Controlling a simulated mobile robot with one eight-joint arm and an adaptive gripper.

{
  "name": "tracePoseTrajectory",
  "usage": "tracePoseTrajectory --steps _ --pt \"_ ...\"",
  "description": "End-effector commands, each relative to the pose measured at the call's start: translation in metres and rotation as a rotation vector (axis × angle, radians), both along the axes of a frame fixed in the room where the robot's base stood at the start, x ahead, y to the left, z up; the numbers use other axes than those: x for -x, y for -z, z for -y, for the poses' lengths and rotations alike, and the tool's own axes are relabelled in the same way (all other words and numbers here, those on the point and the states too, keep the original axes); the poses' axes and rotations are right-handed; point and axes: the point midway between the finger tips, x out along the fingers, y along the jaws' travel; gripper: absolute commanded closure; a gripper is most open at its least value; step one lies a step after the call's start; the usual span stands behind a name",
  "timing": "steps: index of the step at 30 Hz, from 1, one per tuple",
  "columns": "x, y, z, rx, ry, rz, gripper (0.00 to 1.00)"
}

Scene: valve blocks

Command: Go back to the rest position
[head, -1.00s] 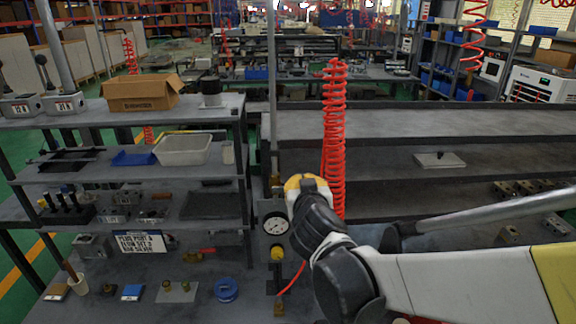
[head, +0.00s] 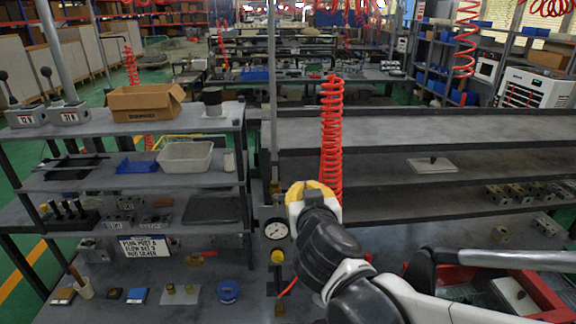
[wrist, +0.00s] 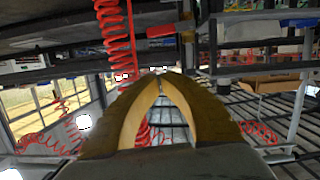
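My gripper (head: 312,190) is in the middle of the head view, its yellow fingers in front of the shelf posts and just below the red coiled hose (head: 331,130). In the wrist view its two fingers (wrist: 162,82) curve together and meet at the tips, with nothing seen between them. The arm reaches in from the lower right.
A pressure gauge (head: 276,229) stands close left of my gripper. Left shelves carry a cardboard box (head: 146,102), a grey bin (head: 184,156) and valve blocks (head: 68,114). A red tray (head: 545,290) lies under my forearm at lower right. The right shelves are mostly bare.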

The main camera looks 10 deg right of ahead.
Motion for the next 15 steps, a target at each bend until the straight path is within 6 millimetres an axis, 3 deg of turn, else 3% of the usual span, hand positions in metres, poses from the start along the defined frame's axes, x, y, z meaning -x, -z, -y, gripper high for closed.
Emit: tracePoseTrajectory --steps 5,15 --pt "0.0107 -0.0024 -0.0006 -0.001 0.0 0.0 1.0" --pt "0.0115 -0.0011 0.0004 -0.001 0.002 -0.002 1.0"
